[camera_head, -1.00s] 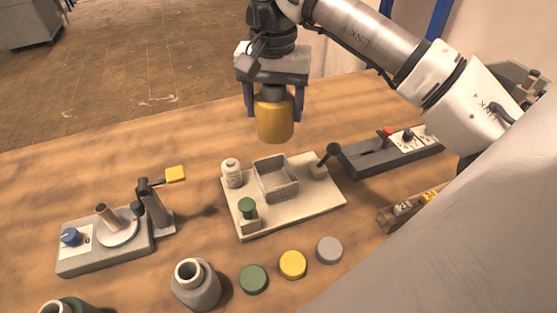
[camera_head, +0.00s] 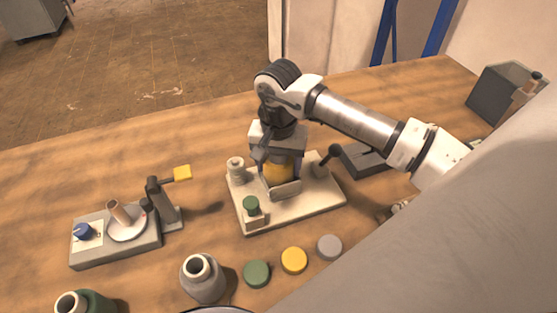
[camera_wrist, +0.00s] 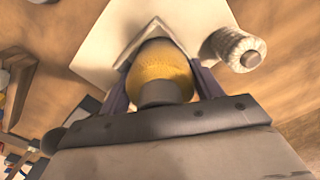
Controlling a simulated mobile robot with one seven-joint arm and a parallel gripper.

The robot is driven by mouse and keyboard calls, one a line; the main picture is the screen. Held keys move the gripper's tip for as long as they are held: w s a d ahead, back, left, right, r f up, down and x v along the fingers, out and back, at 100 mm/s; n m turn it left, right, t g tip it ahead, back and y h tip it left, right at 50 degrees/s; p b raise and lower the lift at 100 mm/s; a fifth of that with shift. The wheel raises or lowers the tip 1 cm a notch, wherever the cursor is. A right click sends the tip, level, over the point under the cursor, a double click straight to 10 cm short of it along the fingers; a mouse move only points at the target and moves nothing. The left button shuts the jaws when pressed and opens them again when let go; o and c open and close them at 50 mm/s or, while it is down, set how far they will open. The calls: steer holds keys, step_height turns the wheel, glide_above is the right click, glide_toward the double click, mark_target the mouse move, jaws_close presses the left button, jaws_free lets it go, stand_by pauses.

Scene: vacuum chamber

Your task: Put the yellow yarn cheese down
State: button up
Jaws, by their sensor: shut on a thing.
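My gripper (camera_head: 280,170) is shut on the yellow yarn cheese (camera_head: 278,172), with one finger on each side. The cheese is upright at the open square box (camera_head: 286,190) on the cream board. The near wall of the box hides its lower part, so I cannot tell whether it touches the bottom. In the wrist view the yellow cheese (camera_wrist: 160,62) shows between both fingers, with box edges around its far end.
Green, yellow and grey discs (camera_head: 294,260) and a grey jar (camera_head: 203,278) are in front. A winder (camera_head: 125,235) is at left.

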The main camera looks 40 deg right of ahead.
steer(key=shift+f, duration=0.15)
steer(key=o, duration=1)
steer(key=shift+o, duration=0.2)
step_height(320, 180, up, 12)
steer(key=b, duration=0.3)
steer(key=shift+r, duration=0.2)
